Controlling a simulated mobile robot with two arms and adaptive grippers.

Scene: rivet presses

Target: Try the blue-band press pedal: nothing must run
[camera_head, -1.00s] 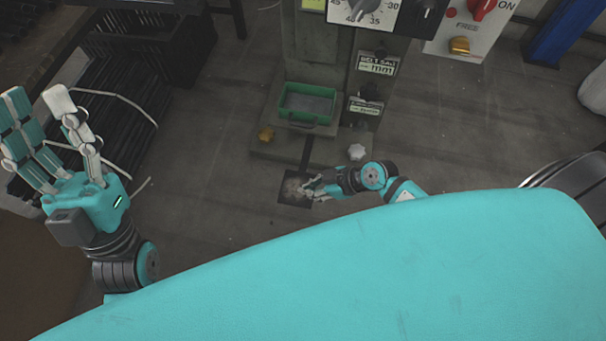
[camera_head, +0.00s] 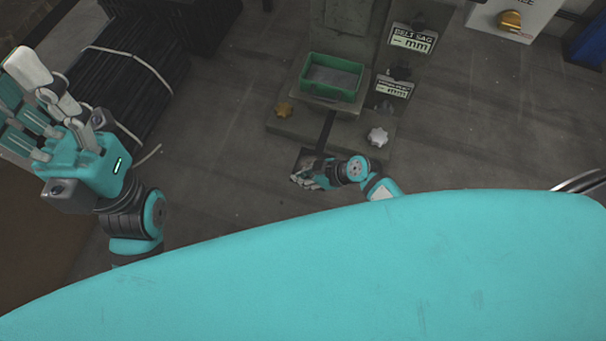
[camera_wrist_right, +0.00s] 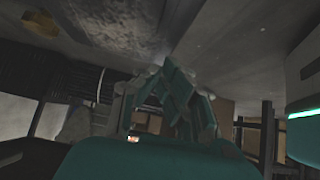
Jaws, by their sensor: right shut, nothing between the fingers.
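The press pedal (camera_head: 307,158) is a dark flat plate at the end of a dark bar in front of the press base. Its blue band is not visible. My right gripper (camera_head: 301,181) is at the plate's near side, low by the floor, and partly covers it; I cannot tell whether they touch. In the right wrist view its fingers (camera_wrist_right: 172,95) are together and empty, under a worn, pale-patched surface (camera_wrist_right: 125,25). My left gripper (camera_head: 18,88) is raised at the left, open and empty, far from the pedal.
The press base (camera_head: 285,123) carries a green tray (camera_head: 331,78), a gold knob (camera_head: 284,110) and a pale knob (camera_head: 377,137). Dark bundled stock (camera_head: 120,85) lies at the left. A panel with a gold part (camera_head: 510,22) is at upper right. Open floor surrounds the base.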

